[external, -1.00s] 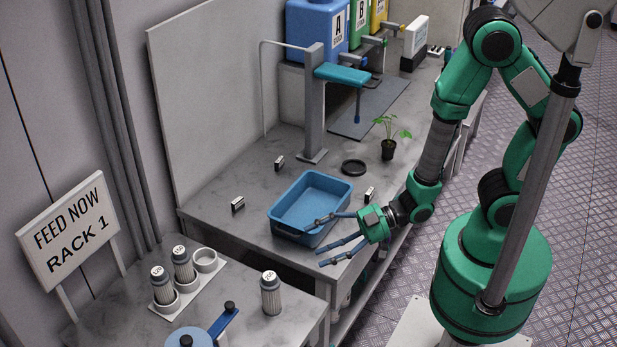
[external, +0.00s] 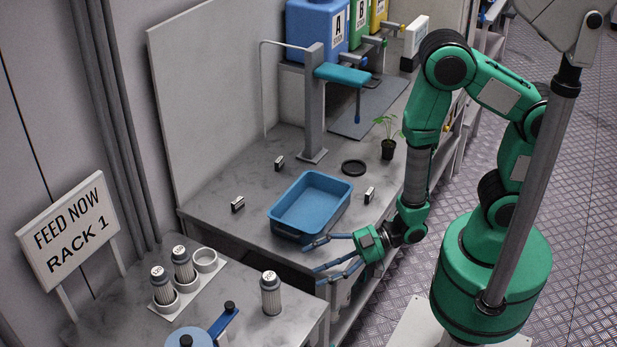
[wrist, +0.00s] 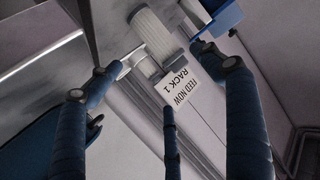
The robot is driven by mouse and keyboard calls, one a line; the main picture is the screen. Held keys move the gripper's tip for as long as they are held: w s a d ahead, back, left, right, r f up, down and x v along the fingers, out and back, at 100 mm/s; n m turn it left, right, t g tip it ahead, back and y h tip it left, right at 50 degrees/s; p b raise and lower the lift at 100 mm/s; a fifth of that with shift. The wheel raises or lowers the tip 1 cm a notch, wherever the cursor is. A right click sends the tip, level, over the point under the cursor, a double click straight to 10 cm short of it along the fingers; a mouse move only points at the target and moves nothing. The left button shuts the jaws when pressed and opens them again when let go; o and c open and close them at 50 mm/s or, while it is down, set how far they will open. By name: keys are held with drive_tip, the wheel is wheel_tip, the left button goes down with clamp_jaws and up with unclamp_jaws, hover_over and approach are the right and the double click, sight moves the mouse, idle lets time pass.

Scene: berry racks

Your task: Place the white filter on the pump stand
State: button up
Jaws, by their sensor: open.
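A whitish ribbed filter (external: 270,293) with a labelled cap stands alone and upright near the right edge of the front bench. Two similar filters, one (external: 163,285) left of the other (external: 183,264), stand in cups of a white rack (external: 196,300); its third cup (external: 205,259) is empty. My gripper (external: 314,263) is open and empty, fingers pointing left, in front of the blue tub. In the wrist view a ribbed filter (wrist: 155,33) shows beyond my spread fingers (wrist: 155,74), apart from them. A blue device with a lever (external: 224,321) is partly cut off; I cannot tell whether it is the pump stand.
A blue tub (external: 285,229) sits at the rear bench's near edge, close to my fingers. Behind it are a grey column (external: 314,110) with a teal arm, a potted plant (external: 388,149) and a black ring (external: 353,168). A "RACK 1" sign (external: 68,232) stands left.

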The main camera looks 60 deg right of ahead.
sight(275, 284)
drive_tip(key=b+x, duration=0.1)
drive_tip(key=x, duration=0.7)
drive_tip(key=shift+a+f, duration=0.1)
drive_tip(key=shift+b+x, duration=0.6)
drive_tip(key=shift+x, duration=1.95)
drive_tip(key=shift+s, duration=0.1)
drive_tip(key=c, duration=1.4)
